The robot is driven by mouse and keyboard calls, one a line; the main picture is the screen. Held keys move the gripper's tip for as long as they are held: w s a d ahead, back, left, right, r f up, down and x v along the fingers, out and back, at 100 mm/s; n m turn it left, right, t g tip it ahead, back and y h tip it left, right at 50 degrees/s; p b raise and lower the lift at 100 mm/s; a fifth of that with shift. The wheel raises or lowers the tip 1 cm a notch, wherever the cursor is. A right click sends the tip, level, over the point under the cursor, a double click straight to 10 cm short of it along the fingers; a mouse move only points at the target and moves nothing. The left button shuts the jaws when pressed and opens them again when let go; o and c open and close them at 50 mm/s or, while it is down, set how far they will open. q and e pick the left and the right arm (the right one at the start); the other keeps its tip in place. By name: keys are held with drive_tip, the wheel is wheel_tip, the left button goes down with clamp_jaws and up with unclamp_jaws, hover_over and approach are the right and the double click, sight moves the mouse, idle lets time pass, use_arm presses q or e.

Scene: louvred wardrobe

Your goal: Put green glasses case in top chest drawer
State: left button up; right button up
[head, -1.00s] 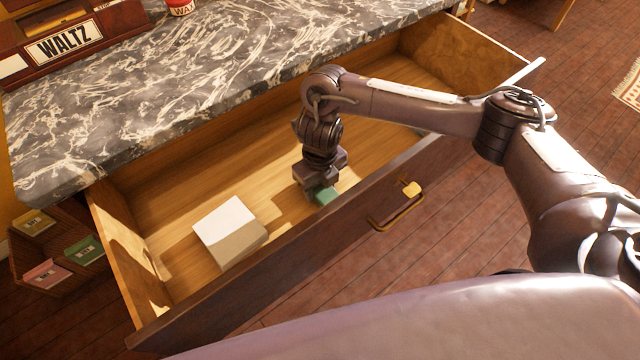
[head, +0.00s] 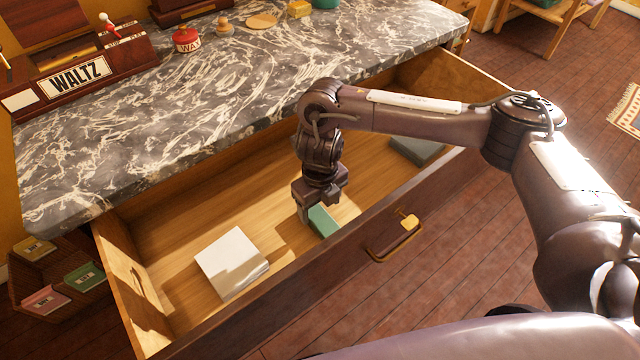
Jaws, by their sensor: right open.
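The green glasses case (head: 322,222) lies on the floor of the open top drawer (head: 190,228), near its front wall. My right gripper (head: 318,208) is open, directly above and beside the case inside the drawer. Its fingers partly cover the case, and I cannot tell whether they touch it. The drawer is pulled well out from under the marble top. My left gripper is not in view.
A white box (head: 231,262) lies in the drawer left of the case, and a grey item (head: 415,150) lies at its right end. A brass handle (head: 392,240) is on the drawer front.

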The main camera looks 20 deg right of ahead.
sight(320, 218)
wheel_tip(320, 218, up, 7)
drive_tip(key=p, duration=0.1)
idle(0.6)
